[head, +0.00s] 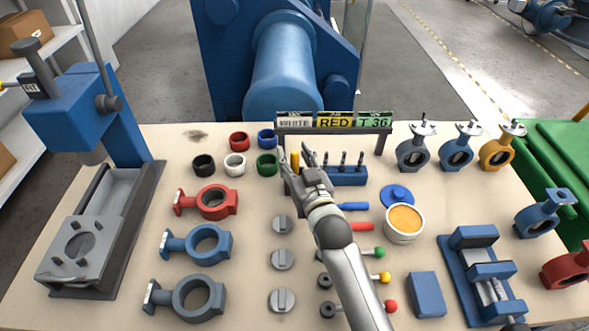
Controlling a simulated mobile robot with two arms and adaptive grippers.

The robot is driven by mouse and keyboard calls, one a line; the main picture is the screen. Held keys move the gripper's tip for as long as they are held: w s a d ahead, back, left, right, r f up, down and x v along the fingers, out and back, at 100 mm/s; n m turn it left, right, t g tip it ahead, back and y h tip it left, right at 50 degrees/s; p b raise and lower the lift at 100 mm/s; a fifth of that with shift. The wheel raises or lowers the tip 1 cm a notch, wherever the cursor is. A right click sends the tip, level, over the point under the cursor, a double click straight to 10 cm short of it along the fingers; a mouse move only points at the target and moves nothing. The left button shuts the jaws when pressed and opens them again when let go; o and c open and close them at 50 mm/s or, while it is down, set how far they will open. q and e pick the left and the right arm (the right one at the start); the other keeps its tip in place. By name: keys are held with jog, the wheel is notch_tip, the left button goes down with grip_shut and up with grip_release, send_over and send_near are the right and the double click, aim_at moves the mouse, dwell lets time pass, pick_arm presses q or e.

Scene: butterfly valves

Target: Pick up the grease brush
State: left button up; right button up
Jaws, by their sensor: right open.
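My right gripper (295,156) is open, over the back middle of the table. A slim yellow upright piece (296,161) shows between its fingers; it may be the grease brush's handle, but its lower part is hidden and I cannot tell whether the fingers touch it. A white tub of orange-yellow grease (404,219) stands to the right of my right arm. A blue-handled tool (352,206) and a red-handled tool (361,226) lie partly hidden by that arm. My left gripper is out of view.
A blue block (347,177) with several dark upright pins stands just right of the gripper, below a sign rack (335,131). Coloured rings (235,165) and valve bodies (205,243) lie to the left. A blue press (75,120) and a vise (484,275) flank the table.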

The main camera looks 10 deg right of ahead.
jog(key=shift+w, duration=0.2)
grip_shut()
jog(key=shift+r, duration=0.1)
